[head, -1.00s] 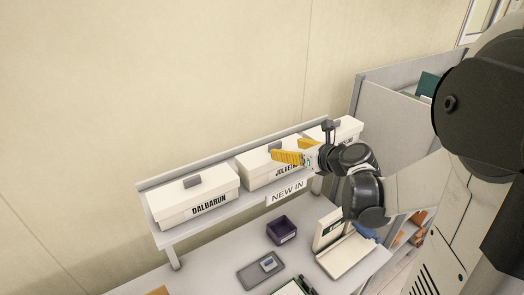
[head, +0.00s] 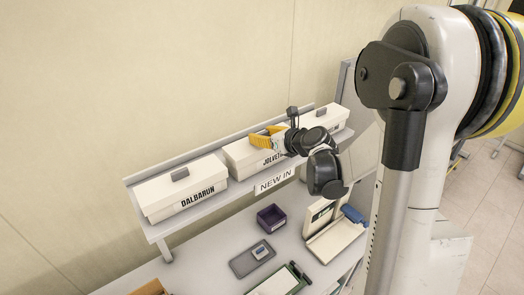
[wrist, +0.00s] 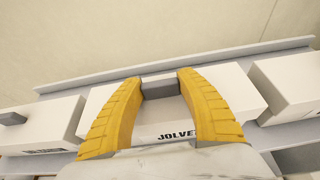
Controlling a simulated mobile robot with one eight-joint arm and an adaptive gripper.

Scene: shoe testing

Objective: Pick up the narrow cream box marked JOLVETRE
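The cream box marked JOLVETRE (head: 243,158) sits on the raised shelf between two similar cream boxes; its last letters are hidden in the head view. It also shows in the wrist view (wrist: 230,90), with a grey tab (wrist: 160,88) on its lid. My gripper (head: 262,137) is over this box, its yellow fingers pointing left in the head view. In the wrist view the fingers (wrist: 160,85) are spread apart, one on each side of the grey tab, with nothing held. I cannot tell whether they touch the tab or lid.
The DALBARUN box (head: 181,188) stands left on the shelf (head: 180,222); another cream box (head: 327,118) stands right. A NEW IN sign (head: 274,181) hangs at the shelf front. Below lie a purple bin (head: 271,217), a grey tray (head: 243,264) and a clipboard (head: 281,282).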

